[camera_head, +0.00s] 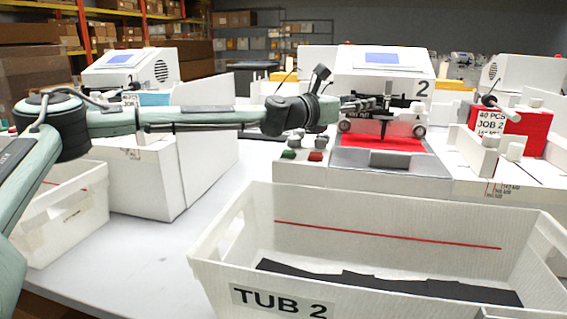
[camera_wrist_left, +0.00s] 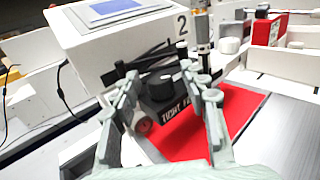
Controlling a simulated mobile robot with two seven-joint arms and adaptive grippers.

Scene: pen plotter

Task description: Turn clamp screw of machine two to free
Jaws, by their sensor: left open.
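Machine two (camera_head: 400,65) is a white unit marked 2 at the back centre; it also shows in the left wrist view (camera_wrist_left: 120,45). Its carriage (camera_head: 400,129) stands over a red bed (camera_head: 385,144). In the left wrist view, a dark round knob, which looks like the clamp screw (camera_wrist_left: 160,86), sits on a black block with white lettering that appears to read "TIGHT" and more, partly hidden. My left gripper (camera_wrist_left: 168,88) is open, with its fingers on either side of the knob. I cannot tell whether they touch it. My right gripper is out of view.
Tub 2 (camera_head: 380,206), a white bin with dark sheets inside, stands in front of the machine. Green and red buttons (camera_head: 288,154) sit at the machine's front left. A red job box (camera_head: 510,132) is to the right. Bare table (camera_head: 165,240) shows at the left.

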